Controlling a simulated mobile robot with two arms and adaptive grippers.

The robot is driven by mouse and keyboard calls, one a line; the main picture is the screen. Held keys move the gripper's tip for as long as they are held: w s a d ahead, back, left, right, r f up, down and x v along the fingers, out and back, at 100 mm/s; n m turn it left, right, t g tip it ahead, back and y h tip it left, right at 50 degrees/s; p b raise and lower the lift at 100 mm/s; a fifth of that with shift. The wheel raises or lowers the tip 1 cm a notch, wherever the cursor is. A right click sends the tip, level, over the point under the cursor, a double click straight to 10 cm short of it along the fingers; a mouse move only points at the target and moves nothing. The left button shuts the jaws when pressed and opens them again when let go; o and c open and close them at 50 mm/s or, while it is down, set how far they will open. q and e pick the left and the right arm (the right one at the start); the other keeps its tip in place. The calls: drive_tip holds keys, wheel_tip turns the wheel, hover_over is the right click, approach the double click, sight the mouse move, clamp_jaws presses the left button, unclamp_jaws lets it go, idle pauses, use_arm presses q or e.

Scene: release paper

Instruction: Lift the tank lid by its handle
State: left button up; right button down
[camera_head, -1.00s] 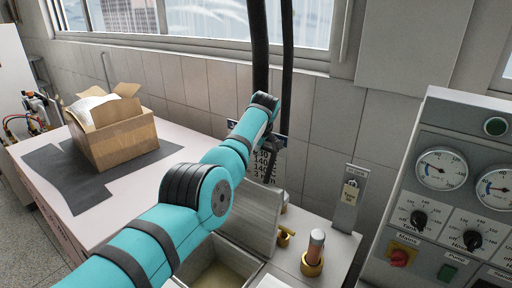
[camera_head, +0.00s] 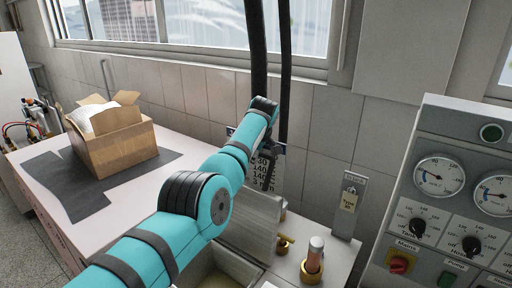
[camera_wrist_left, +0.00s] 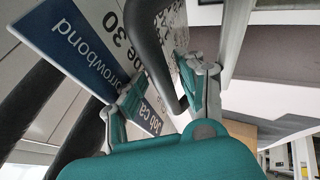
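The grey metal tank lid (camera_head: 252,226) stands raised and steeply tilted at the back of the open tank (camera_head: 207,283) in the head view. My left arm crosses in front of it and hides part of the lid and tank. My left gripper (camera_head: 266,148) is above the lid's upper edge, near the wall. In the left wrist view, a dark curved bar (camera_wrist_left: 152,45), which looks like the handle, passes between the spread fingers of my left gripper (camera_wrist_left: 163,95). The fingers look open; contact with the bar cannot be told. My right gripper is not in view.
A control panel (camera_head: 450,190) with gauges and knobs stands at the right. Brass fittings (camera_head: 312,268) sit right of the tank. A cardboard box (camera_head: 115,145) lies on the left bench. Dark vertical pipes (camera_head: 258,60) run behind my left gripper. A blue sign (camera_wrist_left: 70,42) is close in the wrist view.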

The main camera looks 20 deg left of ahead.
use_arm(q)
drive_tip(key=v, duration=0.8)
idle(0.4)
